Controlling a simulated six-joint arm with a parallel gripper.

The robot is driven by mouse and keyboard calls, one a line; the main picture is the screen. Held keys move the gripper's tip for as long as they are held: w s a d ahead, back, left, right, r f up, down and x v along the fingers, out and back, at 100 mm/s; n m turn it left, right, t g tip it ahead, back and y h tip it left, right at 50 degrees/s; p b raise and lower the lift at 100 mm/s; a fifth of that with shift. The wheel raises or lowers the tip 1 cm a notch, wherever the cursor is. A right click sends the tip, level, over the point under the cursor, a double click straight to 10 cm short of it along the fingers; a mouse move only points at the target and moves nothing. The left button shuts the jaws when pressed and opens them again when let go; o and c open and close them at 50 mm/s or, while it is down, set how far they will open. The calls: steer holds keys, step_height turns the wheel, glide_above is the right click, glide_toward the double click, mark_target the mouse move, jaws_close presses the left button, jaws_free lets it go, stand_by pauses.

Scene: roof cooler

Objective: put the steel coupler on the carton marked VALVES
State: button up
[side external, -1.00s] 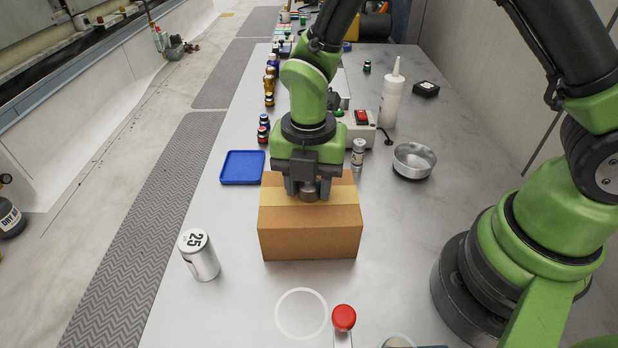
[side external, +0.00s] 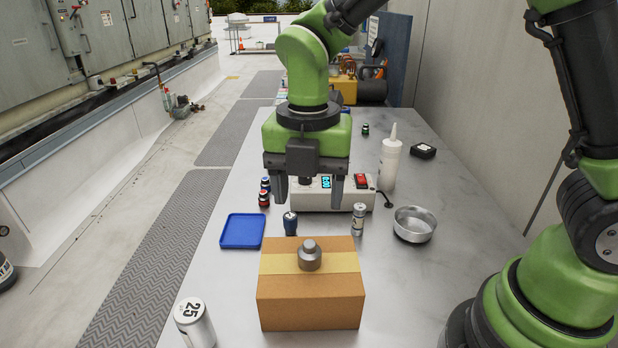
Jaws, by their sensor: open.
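The steel coupler (side external: 310,256), a grey stepped cylinder, stands upright on the taped top of a brown carton (side external: 310,304). No VALVES mark can be read on the carton faces in view. My gripper (side external: 321,194) is open and empty. Its two dark fingers point down, well above the coupler and apart from it.
A blue tray (side external: 242,232) lies left of the carton. Behind the carton stand a dark blue-capped item (side external: 290,223), a small silver cylinder (side external: 358,219) and a box with a display (side external: 338,198). A metal bowl (side external: 413,225) and white bottle (side external: 390,160) are right. A white can (side external: 194,323) is front left.

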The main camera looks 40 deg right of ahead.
steer(key=s+d+r+m+t+y, duration=0.1)
steer(key=s+d+r+m+t, duration=0.2)
steer(key=m, duration=1.1)
steer(key=s+d+r+m+t+y, duration=0.1)
steer(key=s+d+r+m+t, duration=0.3)
steer(key=s+r+m, duration=0.4)
steer(key=s+m, duration=0.2)
steer(key=m, duration=0.5)
steer(key=shift+s+d+r, duration=0.3)
steer(key=shift+s, duration=0.1)
